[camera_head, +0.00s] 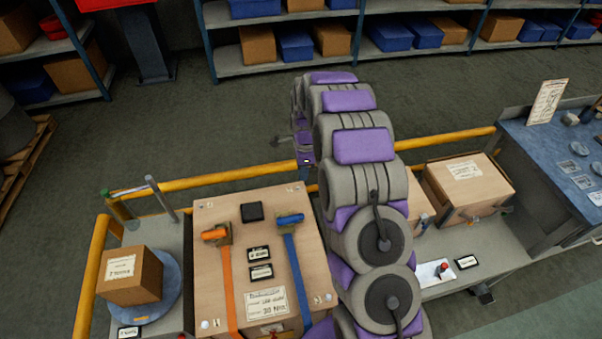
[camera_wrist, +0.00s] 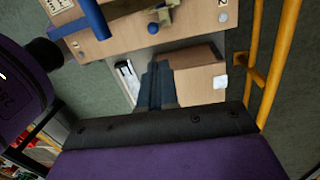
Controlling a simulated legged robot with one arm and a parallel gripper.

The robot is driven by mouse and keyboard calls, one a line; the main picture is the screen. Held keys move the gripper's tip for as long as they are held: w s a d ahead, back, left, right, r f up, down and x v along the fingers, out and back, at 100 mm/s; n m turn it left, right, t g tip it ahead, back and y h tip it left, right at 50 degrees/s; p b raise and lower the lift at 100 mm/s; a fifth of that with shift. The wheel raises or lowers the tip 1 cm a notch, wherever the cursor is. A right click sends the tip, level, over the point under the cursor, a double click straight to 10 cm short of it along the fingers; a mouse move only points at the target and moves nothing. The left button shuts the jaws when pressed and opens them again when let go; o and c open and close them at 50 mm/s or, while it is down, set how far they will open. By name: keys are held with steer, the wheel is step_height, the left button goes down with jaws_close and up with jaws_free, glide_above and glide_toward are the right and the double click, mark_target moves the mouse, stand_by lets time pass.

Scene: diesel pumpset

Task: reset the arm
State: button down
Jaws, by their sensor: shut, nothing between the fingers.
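My arm rises through the middle of the head view, grey with purple pads, and reaches away over the yellow rail. My gripper is mostly hidden behind the arm there. In the wrist view my gripper (camera_wrist: 157,75) is shut, with dark fingers together and nothing between them.
A yellow rail (camera_head: 230,178) runs behind the benches and also shows in the wrist view (camera_wrist: 282,65). A small carton (camera_head: 131,275) sits on a round blue plate at left. A wooden drawer box (camera_head: 467,188) and a blue table (camera_head: 560,150) stand right. Open floor lies before the shelves.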

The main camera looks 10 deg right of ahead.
steer(key=shift+r, duration=0.25)
steer(key=s+a+r+n, duration=0.2)
steer(key=s+r+n, duration=0.7)
steer(key=s+r, duration=0.85)
steer(key=s+r+n, duration=0.3)
steer(key=s+n, duration=0.7)
steer(key=s, duration=1.5)
steer(key=shift+s+d+g+h, duration=0.2)
steer(key=shift+d+g+h, duration=0.1)
steer(key=shift+g, duration=0.1)
